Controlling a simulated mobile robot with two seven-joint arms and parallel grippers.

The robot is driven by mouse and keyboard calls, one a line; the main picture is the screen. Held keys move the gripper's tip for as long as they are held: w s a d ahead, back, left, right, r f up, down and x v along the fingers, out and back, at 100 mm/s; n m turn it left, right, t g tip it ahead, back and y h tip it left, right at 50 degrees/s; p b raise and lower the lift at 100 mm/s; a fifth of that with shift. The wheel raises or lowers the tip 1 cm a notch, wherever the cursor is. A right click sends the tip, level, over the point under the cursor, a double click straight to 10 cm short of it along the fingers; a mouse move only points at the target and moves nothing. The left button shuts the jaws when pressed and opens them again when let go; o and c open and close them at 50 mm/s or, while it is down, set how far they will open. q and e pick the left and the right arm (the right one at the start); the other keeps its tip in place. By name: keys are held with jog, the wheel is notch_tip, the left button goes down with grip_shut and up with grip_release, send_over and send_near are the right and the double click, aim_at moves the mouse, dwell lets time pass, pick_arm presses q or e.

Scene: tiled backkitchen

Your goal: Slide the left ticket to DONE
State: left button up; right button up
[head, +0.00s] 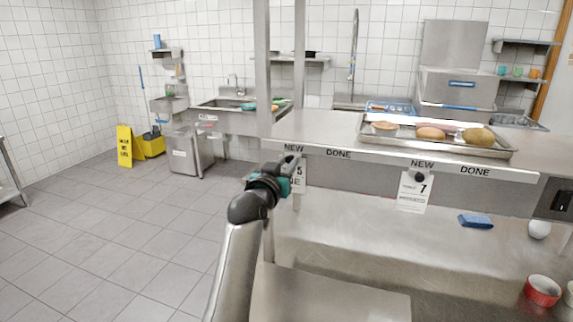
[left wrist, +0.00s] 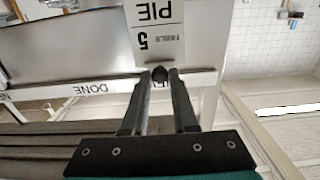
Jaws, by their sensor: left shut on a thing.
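The left ticket (head: 300,178) is a white card with a 5, hanging on the shelf's front rail at the left NEW label (head: 293,148), left of its DONE label (head: 338,154). My left gripper (head: 290,164) is at its top and covers part of it. In the left wrist view the ticket (left wrist: 154,40) appears upside down, reading PIE and 5. There my left gripper (left wrist: 159,78) is shut on the ticket's dark round knob (left wrist: 159,73). The DONE label also shows there (left wrist: 90,88). My right gripper is not in view.
A second ticket (head: 413,193) with a 7 hangs at the right NEW label, beside another DONE label (head: 475,171). A tray (head: 370,139) of bread stands on the shelf above. A blue sponge (head: 476,221) and red bowl (head: 542,290) are on the lower counter.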

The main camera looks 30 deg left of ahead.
pick_arm(q)
grip_shut()
dwell(0.8)
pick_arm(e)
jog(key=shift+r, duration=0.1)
